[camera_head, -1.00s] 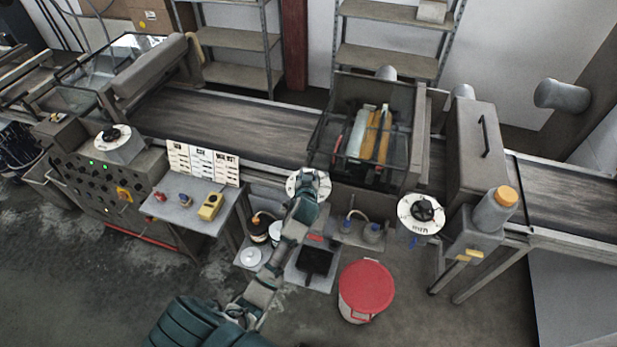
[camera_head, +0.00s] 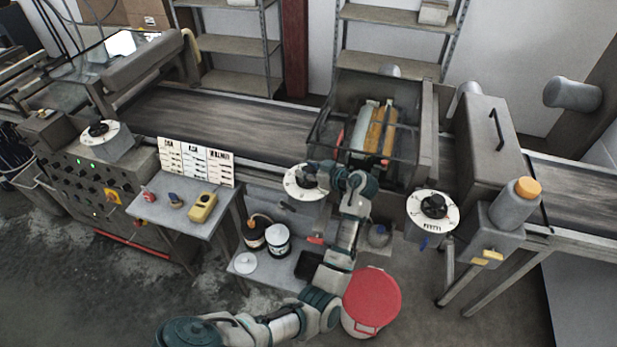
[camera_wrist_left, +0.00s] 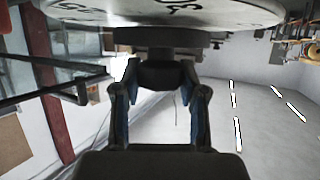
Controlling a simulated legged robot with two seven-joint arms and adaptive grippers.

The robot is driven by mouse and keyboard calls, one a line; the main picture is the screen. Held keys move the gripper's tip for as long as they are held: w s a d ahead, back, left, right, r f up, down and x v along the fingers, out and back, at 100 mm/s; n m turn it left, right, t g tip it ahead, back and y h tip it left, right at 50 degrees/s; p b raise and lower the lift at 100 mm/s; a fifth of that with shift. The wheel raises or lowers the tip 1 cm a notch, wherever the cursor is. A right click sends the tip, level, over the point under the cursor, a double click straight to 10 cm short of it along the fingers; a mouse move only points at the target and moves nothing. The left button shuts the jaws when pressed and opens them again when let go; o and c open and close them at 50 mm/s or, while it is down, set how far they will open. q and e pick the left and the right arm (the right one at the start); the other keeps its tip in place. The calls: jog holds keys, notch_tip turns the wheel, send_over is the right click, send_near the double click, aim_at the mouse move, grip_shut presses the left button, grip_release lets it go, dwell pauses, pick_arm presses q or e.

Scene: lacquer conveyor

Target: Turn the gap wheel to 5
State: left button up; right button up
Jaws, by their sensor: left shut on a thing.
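A round white dial wheel (camera_head: 300,184) with a black knob is on the front of the machine, left of the glass-guarded roller unit. My left gripper (camera_head: 322,172) reaches this wheel from the right and partly covers it in the head view. In the left wrist view, my left gripper (camera_wrist_left: 162,84) has its two fingers closed around the dark knob (camera_wrist_left: 160,42). The white numbered disc (camera_wrist_left: 165,8) fills the top edge there. The number at the pointer cannot be read. My right gripper is in neither view.
Another white dial (camera_head: 433,211) sits to the right and a third (camera_head: 100,133) on the control panel at left. The roller unit (camera_head: 365,130) stands just behind my wrist.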

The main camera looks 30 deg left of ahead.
pick_arm(q)
jog(key=shift+w+n+g+b, duration=0.1)
jog(key=shift+n+g+b, duration=0.7)
jog(key=o, duration=1.1)
jog(key=shift+o, duration=0.2)
jog(key=shift+d, duration=0.25)
jog(key=w+v, duration=0.1)
jog(key=v, duration=1)
jog(key=shift+s+d, duration=0.3)
jog(key=shift+d, duration=0.1)
jog(key=shift+a, duration=0.1)
